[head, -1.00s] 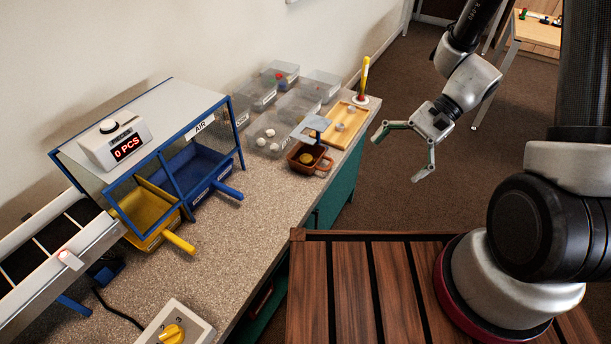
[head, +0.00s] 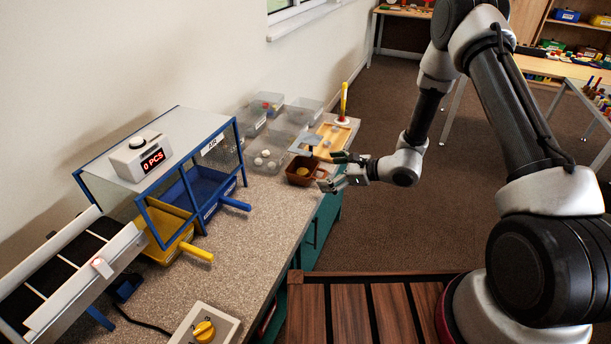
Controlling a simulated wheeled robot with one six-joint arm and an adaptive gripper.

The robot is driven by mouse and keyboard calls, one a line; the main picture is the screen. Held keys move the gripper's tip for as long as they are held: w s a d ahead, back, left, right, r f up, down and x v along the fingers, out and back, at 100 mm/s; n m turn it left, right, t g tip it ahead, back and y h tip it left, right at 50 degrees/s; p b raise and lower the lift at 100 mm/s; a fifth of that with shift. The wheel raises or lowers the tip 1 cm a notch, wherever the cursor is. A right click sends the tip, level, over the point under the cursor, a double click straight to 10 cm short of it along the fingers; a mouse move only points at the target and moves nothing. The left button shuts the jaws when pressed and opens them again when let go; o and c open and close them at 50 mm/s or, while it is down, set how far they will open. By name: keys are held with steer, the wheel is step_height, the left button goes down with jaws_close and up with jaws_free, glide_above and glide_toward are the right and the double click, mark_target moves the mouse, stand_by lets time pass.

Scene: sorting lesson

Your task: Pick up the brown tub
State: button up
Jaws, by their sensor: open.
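The brown tub (head: 299,178) stands upright on the speckled counter, near its right edge. It has a small handle on its right side and something yellow inside. My gripper (head: 325,171) is open, reaching in from the right at about the tub's height. Its fingers point left toward the tub's right side and overlap the handle area in the picture. I cannot tell whether they touch the tub. Nothing shows held between the fingers.
Clear bins (head: 266,158) with white balls stand behind the tub, next to a wooden tray (head: 331,140) and a yellow upright post (head: 344,100). A blue-framed box (head: 160,140) with yellow and blue scoops is at left. The counter in front of the tub is clear.

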mark_target(315, 171)
steer(key=x, duration=0.5)
steer(key=shift+w, duration=0.25)
steer(key=c, duration=0.8)
